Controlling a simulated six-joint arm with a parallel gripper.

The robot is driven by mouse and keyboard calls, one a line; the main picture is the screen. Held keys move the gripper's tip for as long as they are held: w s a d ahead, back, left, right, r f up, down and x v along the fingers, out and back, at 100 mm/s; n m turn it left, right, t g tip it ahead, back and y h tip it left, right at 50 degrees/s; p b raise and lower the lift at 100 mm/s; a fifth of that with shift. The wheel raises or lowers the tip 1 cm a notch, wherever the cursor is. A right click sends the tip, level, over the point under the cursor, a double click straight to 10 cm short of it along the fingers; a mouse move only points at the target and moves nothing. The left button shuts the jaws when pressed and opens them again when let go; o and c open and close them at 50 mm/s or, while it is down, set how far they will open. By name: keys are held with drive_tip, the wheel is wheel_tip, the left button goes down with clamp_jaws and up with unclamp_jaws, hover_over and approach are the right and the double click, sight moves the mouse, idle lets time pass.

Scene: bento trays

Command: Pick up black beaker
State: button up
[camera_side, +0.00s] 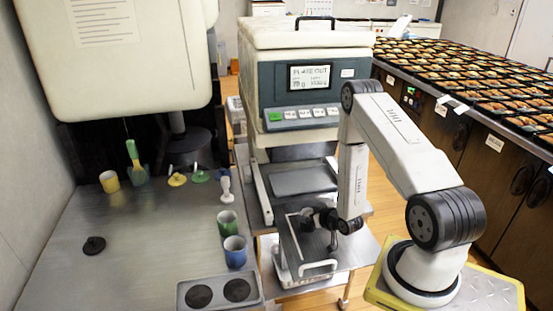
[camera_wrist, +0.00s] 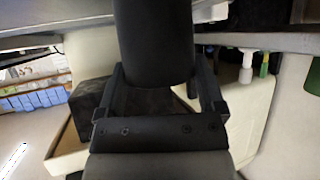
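A black beaker (camera_wrist: 155,45) fills the top middle of the wrist view as a dark cylinder. The fingers of my gripper (camera_wrist: 158,85) lie along both its sides and appear to be closed on it. In the side view my gripper (camera_side: 322,217) is low in front of the white machine, above the dark tray (camera_side: 292,238) with a pale handle. A dark shape (camera_side: 306,217) at its fingertips looks like the beaker, but it is small and blends with the tray. The beaker's mouth and base cannot be made out clearly.
On the steel counter stand a green beaker (camera_side: 228,223), a blue beaker (camera_side: 235,252) and a yellow beaker (camera_side: 110,181). A black lid-like disc (camera_side: 94,245) lies at left. A grey two-well holder (camera_side: 219,291) sits at the front edge. The counter's middle is clear.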

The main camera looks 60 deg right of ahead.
drive_tip(key=c, duration=0.5)
drive_tip(key=shift+r, duration=0.15)
drive_tip(key=shift+r, duration=4.9)
